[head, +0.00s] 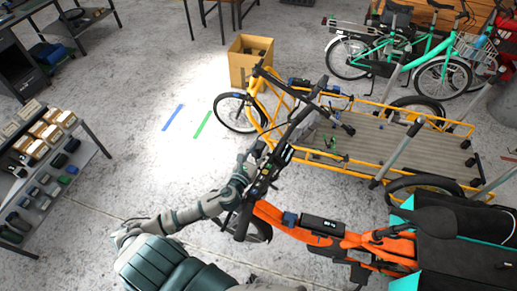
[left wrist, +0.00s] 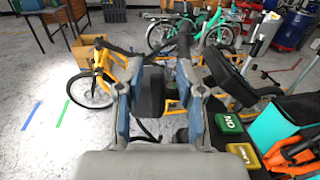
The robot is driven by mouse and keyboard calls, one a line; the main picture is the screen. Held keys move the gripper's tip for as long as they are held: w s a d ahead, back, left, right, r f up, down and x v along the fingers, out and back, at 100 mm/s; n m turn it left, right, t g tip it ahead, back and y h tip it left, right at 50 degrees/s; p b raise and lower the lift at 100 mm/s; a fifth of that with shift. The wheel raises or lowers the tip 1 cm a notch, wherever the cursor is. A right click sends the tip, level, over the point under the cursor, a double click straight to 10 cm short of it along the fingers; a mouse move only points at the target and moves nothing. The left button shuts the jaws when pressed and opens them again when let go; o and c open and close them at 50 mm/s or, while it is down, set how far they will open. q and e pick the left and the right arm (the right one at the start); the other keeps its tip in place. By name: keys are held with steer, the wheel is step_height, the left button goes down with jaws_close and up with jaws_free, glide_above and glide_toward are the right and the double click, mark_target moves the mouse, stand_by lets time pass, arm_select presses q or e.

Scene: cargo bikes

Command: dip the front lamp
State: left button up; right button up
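The orange cargo bike (head: 340,232) stands at the lower right, with its dark handlebar (head: 300,118) running up across the picture. A gap shows on the block's right, and I cannot tell whether the block is the front lamp. A green button (left wrist: 228,123) marked ON and a second labelled button (left wrist: 243,155) sit right of the fingers. My right gripper is not in view.
A yellow cargo bike (head: 372,172) stands close behind the handlebar. A cardboard box (head: 250,62) is at the back, and a shelf (head: 45,160) with small boxes at the left. Blue tape (head: 172,117) and green tape (head: 202,125) lie on a brightly lit floor patch.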

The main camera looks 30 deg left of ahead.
arm_select(q)
steer(key=shift+a, duration=0.15)
steer(key=shift+w+a, duration=0.1)
steer(key=shift+a, duration=0.1)
steer(key=c, duration=0.6)
jaws_close()
steer(key=shift+d, duration=0.15)
